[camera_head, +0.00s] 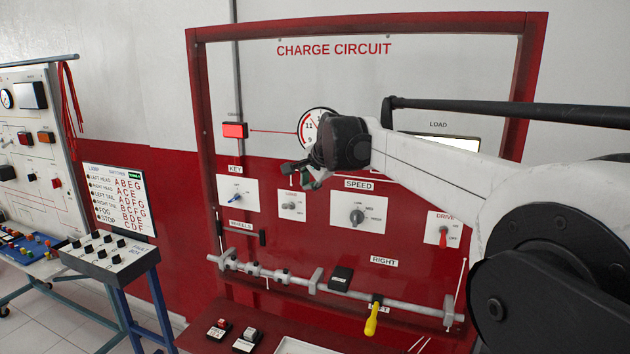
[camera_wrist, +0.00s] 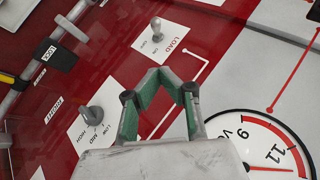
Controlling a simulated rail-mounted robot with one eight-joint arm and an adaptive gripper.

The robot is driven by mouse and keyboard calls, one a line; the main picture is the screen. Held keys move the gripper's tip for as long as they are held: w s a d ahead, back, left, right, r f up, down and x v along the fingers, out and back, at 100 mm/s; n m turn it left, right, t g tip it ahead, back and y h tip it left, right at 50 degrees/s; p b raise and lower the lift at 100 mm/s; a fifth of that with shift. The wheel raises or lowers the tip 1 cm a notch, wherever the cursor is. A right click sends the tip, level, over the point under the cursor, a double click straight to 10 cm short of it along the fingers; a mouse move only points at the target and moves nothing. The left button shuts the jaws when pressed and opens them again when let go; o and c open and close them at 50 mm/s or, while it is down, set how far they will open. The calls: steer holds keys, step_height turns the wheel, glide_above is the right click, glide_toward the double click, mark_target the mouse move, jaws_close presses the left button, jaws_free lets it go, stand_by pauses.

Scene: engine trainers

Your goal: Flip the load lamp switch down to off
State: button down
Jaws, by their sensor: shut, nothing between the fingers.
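The load switch (camera_head: 292,206) is a small grey toggle on a white plate, left of the speed plate in the head view. In the wrist view the load switch (camera_wrist: 157,31) stands on its white plate near the top, with LOAD printed beside it. I cannot tell which way its lever is set. My gripper (camera_head: 289,169) is shut and empty in front of the board, above the load plate in the head view. In the wrist view the closed green fingers of my gripper (camera_wrist: 159,76) point toward the switch, apart from it in the picture.
The key switch (camera_head: 236,197) is at left and the speed knob (camera_head: 357,216) at right. The red drive switch (camera_head: 443,236) is farther right. A round gauge (camera_wrist: 255,146) is close to my fingers. A rail (camera_head: 340,292) crosses the board below. A bright panel (camera_head: 455,141) is partly behind my arm.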

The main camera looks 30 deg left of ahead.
mark_target(301, 191)
steer(key=p+x, duration=0.1)
steer(key=x, duration=0.5)
steer(key=shift+w+a+f, duration=0.1)
steer(key=shift+a+f, duration=0.05)
steer(key=shift+f, duration=0.05)
steer(key=shift+s+a+f+p, duration=0.45)
steer(key=shift+a+f, duration=0.3)
steer(key=shift+s+a+f, duration=0.35)
steer(key=shift+a+f, duration=0.15)
steer(key=shift+f, duration=0.1)
steer(key=shift+w+d, duration=0.1)
